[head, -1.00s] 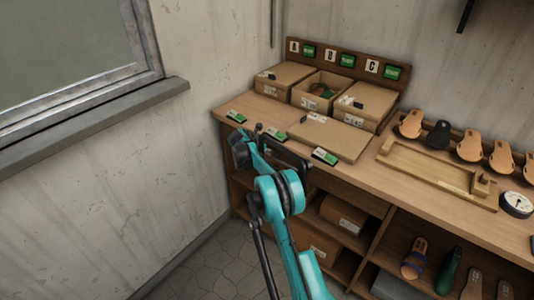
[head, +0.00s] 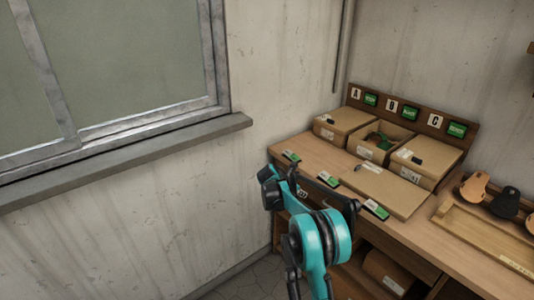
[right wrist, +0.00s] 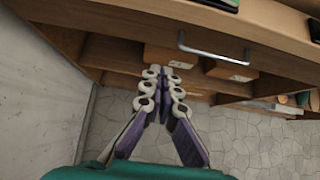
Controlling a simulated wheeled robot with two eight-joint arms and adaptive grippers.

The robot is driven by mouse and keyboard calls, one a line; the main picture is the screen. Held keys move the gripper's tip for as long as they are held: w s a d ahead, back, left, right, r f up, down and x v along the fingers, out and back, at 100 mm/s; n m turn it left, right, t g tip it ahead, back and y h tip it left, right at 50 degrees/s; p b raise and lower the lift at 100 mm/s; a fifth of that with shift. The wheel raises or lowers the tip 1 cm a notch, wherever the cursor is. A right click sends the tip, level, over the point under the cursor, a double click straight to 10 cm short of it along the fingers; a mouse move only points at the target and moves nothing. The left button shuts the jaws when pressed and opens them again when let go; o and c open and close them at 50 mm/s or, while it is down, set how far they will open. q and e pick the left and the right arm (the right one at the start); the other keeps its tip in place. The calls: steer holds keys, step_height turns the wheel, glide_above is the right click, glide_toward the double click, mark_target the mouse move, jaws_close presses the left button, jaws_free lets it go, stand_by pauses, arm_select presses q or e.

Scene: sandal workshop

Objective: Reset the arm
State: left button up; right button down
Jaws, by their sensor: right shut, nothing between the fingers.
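My left gripper is in neither view.
A flat brown board (head: 385,190) lies in front. A metal handle (right wrist: 214,50) shows near the fingers. The wall (head: 185,200) stands left; tiled floor (right wrist: 235,140) is clear.

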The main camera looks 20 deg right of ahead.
steer(key=s+a+r+m+t+y, duration=0.1)
steer(key=s+a+r+m, duration=0.3)
steer(key=s+r, duration=0.15)
steer(key=s+a+r+m+y, duration=0.2)
steer(key=s+a+r+m, duration=0.15)
steer(key=s, duration=0.35)
steer(key=s+a+r+m+t+y, duration=0.1)
steer(key=s+a+r+m, duration=0.2)
steer(key=s+r, duration=0.3)
steer(key=s+a+f+m+y, duration=0.1)
steer(key=s+a+f+m, duration=0.1)
steer(key=s, duration=0.5)
steer(key=s+a+f+m+t+y, duration=0.1)
steer(key=s+a+m+y, duration=0.1)
steer(key=s+a+m, duration=0.2)
steer(key=s+a+f+m+y, duration=0.1)
steer(key=s+m, duration=0.5)
steer(key=s, duration=0.6)
steer(key=shift+a+f+t, duration=0.4)
steer(key=shift+a+f, duration=0.45)
steer(key=shift+a, duration=0.35)
